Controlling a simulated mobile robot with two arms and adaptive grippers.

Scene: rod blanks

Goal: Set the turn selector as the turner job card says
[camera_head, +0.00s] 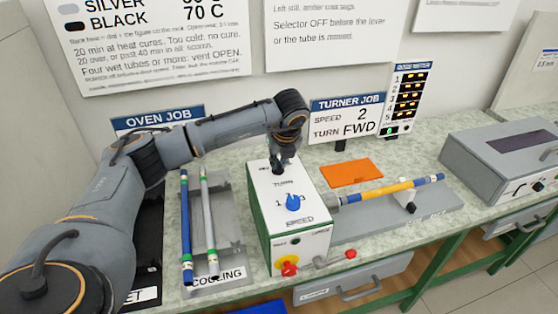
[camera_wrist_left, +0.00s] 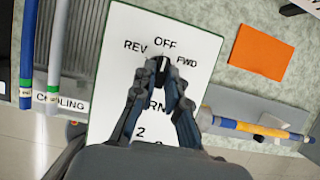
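The turner box (camera_head: 290,233) is white-topped with green edges. Its turn selector (camera_wrist_left: 162,63) is a small dark knob with a white mark, which points about at OFF; REV is left of OFF and FWD right. My left gripper (camera_head: 279,167) is down at this selector. In the left wrist view its fingertips (camera_wrist_left: 161,74) lie on both sides of the knob and look closed on it. In the head view the gripper hides the selector. The turner job card (camera_head: 345,118) reads SPEED 2, TURN FWD. My right gripper is not in view.
A blue speed knob (camera_head: 292,202) stands nearer the front of the box top. A red button (camera_head: 289,266) and a red-ended lever (camera_head: 335,259) are at the front. A yellow-and-blue rod (camera_head: 390,190) extends right of the box. Two rods lie on the cooling rack (camera_head: 228,262) at left.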

